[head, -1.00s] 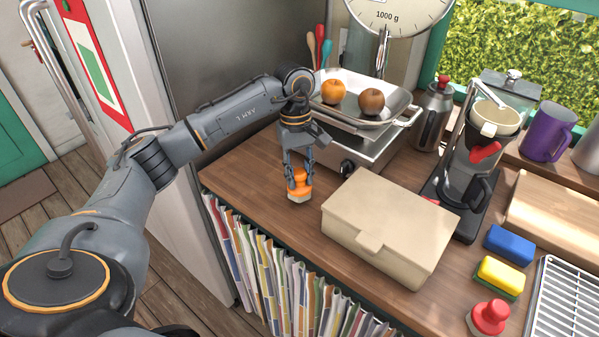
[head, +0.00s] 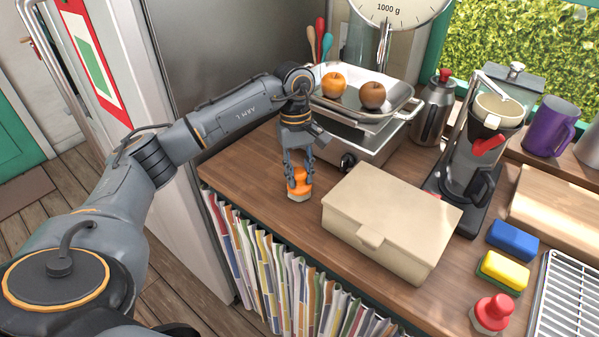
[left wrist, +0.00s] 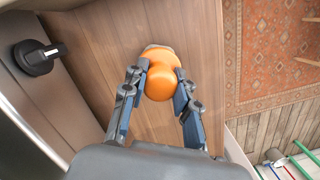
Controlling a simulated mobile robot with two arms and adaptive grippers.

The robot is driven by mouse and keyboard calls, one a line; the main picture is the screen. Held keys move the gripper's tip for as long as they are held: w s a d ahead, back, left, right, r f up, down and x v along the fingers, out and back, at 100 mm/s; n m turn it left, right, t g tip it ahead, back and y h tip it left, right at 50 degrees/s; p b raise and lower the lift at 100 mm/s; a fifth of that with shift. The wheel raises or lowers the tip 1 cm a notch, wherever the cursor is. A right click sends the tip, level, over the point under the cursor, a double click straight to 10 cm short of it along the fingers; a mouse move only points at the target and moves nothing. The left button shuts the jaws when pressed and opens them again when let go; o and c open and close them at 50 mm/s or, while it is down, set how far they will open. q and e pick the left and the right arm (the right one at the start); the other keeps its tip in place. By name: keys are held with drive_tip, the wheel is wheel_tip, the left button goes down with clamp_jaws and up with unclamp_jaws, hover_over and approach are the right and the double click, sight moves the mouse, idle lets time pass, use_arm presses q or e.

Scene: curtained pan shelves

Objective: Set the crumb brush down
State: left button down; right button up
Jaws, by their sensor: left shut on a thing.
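The crumb brush (head: 299,186) has a round orange knob handle and a pale base. It is upright at the left part of the wooden counter (head: 250,165), near the front edge. My left gripper (head: 299,177) comes from above and is shut on its orange handle, one finger on each side. In the left wrist view the brush's orange knob (left wrist: 160,80) sits between the fingertips (left wrist: 160,84), with the pale base just showing beyond it. The base looks at or very close to the counter; I cannot tell if it touches. My right gripper is not in view.
A beige lidded box (head: 392,215) stands right of the brush. Behind is a kitchen scale (head: 375,138) whose pan holds two fruits. A coffee maker (head: 465,170), blue and yellow sponges, and a red-knobbed tool (head: 492,312) are farther right. Bare counter surrounds the brush.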

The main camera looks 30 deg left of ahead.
use_arm(q)
drive_tip(key=shift+f+b, duration=0.3)
drive_tip(key=c, duration=1)
unclamp_jaws()
drive_tip(key=shift+o, duration=0.2)
drive_tip(key=shift+r, duration=0.15)
wheel_tip(320, 180, up, 12)
drive_tip(key=w+a, duration=0.1)
drive_tip(key=shift+a+f, duration=0.2)
drive_tip(key=shift+a, duration=0.05)
clamp_jaws()
idle(0.4)
